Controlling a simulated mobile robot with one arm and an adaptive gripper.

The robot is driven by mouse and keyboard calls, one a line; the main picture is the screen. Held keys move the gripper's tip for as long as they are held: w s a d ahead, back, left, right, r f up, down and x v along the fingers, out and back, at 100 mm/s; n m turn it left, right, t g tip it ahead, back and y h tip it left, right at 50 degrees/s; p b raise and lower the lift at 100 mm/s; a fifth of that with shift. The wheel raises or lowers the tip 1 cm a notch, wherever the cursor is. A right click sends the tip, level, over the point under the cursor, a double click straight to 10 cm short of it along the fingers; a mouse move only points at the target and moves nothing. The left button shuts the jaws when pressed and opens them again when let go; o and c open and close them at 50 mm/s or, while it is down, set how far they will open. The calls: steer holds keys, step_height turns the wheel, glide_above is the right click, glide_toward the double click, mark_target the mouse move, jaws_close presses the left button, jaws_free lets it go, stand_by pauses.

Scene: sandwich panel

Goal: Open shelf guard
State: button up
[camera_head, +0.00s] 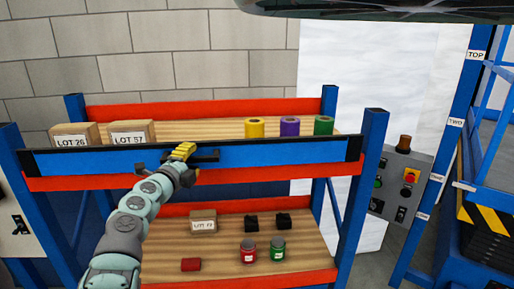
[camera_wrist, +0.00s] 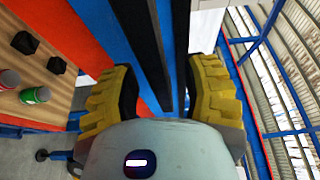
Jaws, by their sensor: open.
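The shelf guard (camera_head: 265,154) is a long blue panel with black edging across the front of the upper shelf. It stands upright, with its black top edge below the tops of the goods behind it. My gripper (camera_head: 183,152) is at the guard's front, left of its middle, beside a dark bar that shows on both sides of the fingers. In the wrist view the two yellow fingers (camera_wrist: 160,95) are apart, with the blue guard (camera_wrist: 168,45) and its black bars running between them. Whether the fingers touch the bar cannot be told.
The upper shelf holds boxes (camera_head: 131,132) at left and yellow, purple and green rolls (camera_head: 289,126) at right. The lower shelf (camera_head: 220,258) holds a box, dark blocks, a red block and two jars (camera_head: 278,250). A control panel (camera_head: 400,185) stands right of the rack's blue post (camera_head: 364,185).

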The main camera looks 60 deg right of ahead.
steer(key=shift+o, duration=0.3)
jaws_close()
stand_by(0.4)
